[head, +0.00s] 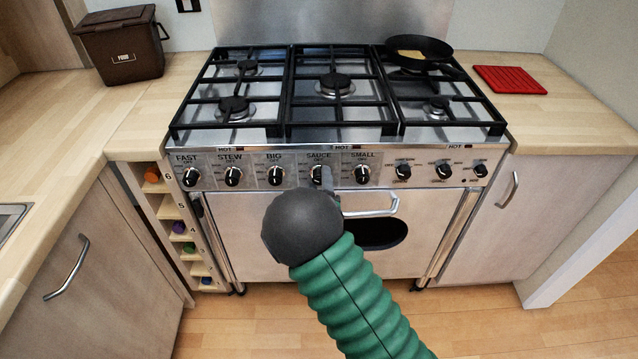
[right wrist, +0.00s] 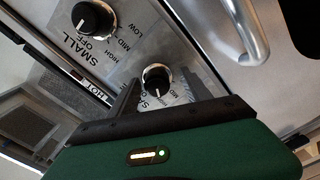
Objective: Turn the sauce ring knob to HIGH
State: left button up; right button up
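The sauce ring knob (head: 317,174) is a black round knob with a light mark, under the SAUCE label on the cooker's front panel (head: 340,160). In the right wrist view the knob (right wrist: 157,78) shows between my right gripper's two dark fingers, which are apart, one on each side. I cannot tell whether they touch it. Its white mark points down in that view; the setting it points to is partly hidden. In the head view my dark right wrist and green arm cover most of the right gripper (head: 327,180). My left gripper is not in view.
The small knob (head: 362,174) sits right of the sauce knob, the big knob (head: 275,175) left. The oven door handle (head: 372,207) juts out below. A pan (head: 418,48) stands on the back right burner. A red mat (head: 510,79) lies on the right counter.

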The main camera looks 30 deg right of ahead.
jog(key=shift+s+r, duration=0.15)
jog(key=p+v, duration=0.7)
jog(key=v, duration=0.9)
jog(key=shift+s+a+p, duration=0.2)
jog(key=shift+a+p, duration=0.1)
jog(key=shift+p, duration=0.05)
